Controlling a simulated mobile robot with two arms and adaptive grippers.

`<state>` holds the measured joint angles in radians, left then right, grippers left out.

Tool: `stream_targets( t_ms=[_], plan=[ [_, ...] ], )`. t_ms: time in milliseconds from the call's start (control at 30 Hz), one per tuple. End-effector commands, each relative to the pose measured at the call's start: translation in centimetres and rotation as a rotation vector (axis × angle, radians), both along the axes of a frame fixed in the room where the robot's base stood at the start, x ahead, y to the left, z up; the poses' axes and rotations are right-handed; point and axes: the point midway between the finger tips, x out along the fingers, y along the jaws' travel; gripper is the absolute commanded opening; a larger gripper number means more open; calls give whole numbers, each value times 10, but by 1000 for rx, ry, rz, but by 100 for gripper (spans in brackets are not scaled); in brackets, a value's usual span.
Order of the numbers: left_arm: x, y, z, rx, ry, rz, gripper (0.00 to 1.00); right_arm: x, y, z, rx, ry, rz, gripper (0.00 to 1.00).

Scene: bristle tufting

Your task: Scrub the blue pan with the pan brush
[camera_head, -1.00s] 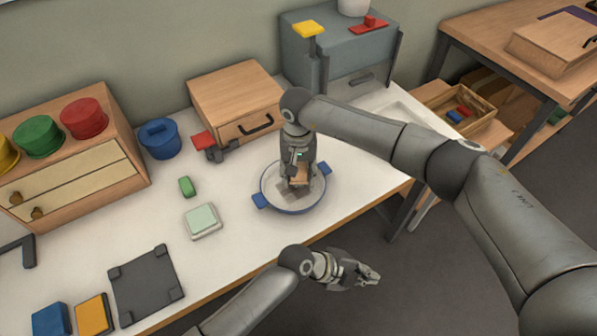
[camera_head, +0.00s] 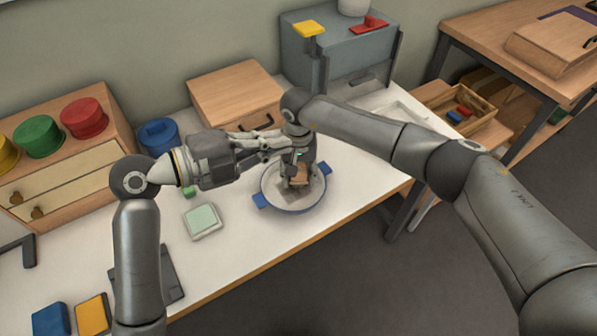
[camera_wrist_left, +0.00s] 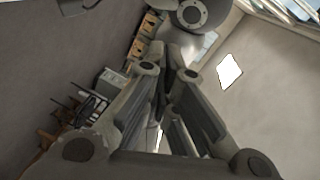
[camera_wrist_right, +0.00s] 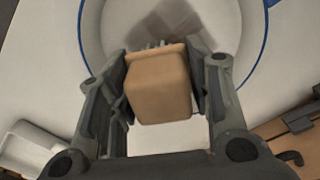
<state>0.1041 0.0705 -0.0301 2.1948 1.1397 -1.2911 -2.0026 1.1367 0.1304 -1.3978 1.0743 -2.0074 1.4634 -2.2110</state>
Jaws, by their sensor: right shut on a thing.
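The blue pan (camera_head: 293,207), with a pale inside, blue rim and two blue handles, stands near the table's front edge. A greyish checkered patch lies on its floor and shows in the right wrist view (camera_wrist_right: 165,28). My right gripper (camera_head: 298,172) points down over the pan, shut on the pan brush (camera_wrist_right: 158,85), a tan wooden block with bristles at its far edge. Whether the bristles touch the pan is unclear. My left gripper (camera_head: 284,146) reaches across from the left, its fingertips beside or overlapping the right gripper. Its finger gap looks narrow and appears empty.
A pale green sponge-like block (camera_head: 202,221) lies left of the pan. A dark mat (camera_head: 172,276) is partly hidden by my left arm. The table right of the pan is mostly clear.

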Motion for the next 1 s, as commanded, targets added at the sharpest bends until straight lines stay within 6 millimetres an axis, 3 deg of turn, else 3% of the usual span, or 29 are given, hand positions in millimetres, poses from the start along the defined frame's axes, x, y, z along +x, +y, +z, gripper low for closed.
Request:
stream_targets(
  t_ms=[200,367,667,900,1000],
  plan=[
    [5,61,21,-184,184,59,0,0,0,0,0,0,0,27],
    [22,70,13,-245,413,59,0,0,0,0,0,0,0,27],
    [76,53,-44,-154,945,172,0,0,0,0,0,0,0,27],
    [111,68,-97,-22,1335,473,0,0,0,0,0,0,0,27],
    [115,78,-115,66,1417,638,0,0,0,0,0,0,0,27]
  ],
)
